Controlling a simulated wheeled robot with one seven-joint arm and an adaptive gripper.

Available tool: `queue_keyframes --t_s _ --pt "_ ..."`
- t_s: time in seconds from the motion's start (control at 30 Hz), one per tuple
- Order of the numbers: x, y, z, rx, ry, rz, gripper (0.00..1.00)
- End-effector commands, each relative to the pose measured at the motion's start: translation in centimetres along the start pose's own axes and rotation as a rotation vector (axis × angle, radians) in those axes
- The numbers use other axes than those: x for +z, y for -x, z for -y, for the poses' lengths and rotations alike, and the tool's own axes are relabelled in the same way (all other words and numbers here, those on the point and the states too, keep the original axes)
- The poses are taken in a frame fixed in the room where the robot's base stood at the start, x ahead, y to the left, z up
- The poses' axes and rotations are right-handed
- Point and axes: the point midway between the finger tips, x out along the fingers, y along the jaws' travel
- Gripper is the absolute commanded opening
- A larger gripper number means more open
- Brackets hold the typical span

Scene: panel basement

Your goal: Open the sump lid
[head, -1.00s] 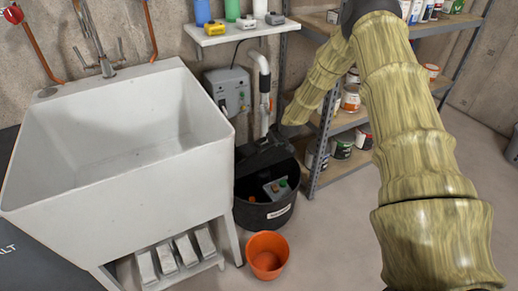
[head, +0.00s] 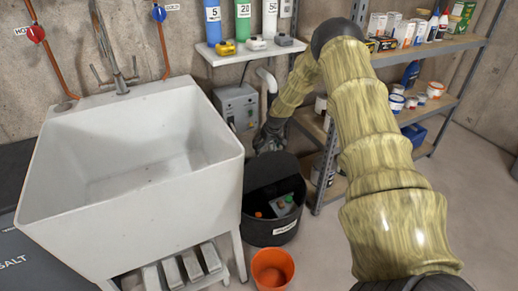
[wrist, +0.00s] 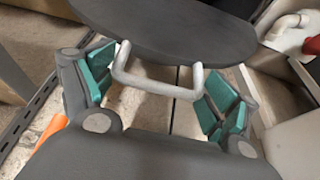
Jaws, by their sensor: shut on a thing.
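The black round sump (head: 262,233) stands on the floor right of the sink, its top open. Inside are a grey device with a green part (head: 286,203) and a small orange thing. The dark sump lid (head: 272,170) stands raised at the back rim. My gripper (head: 268,142) is behind and above it, partly hidden by the lid and arm. In the wrist view the lid (wrist: 175,28) fills the top, with its pale U-shaped handle (wrist: 155,85) between the teal pads of my gripper (wrist: 158,95), which is shut on the handle.
The white sink (head: 130,215) is close on the left. An orange bucket (head: 272,270) stands in front of the sump. A metal shelf rack (head: 440,90) with cans is at the right, and a grey control box (head: 237,105) is on the wall behind. Clear floor lies at the right.

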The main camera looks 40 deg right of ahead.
Motion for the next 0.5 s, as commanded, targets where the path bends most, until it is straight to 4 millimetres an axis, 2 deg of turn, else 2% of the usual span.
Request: queue_keyframes --t_s 0.03,0.1,0.47,0.5 --pt "-0.11 0.1 -1.08 0.01 -0.002 -0.006 0.44" --pt "-0.1 0.1 -1.32 0.011 -0.004 -0.006 0.44" --pt "-0.09 0.09 -1.49 0.013 -0.005 -0.007 0.44" --pt "-0.09 0.08 -1.49 0.013 -0.004 -0.007 0.91"
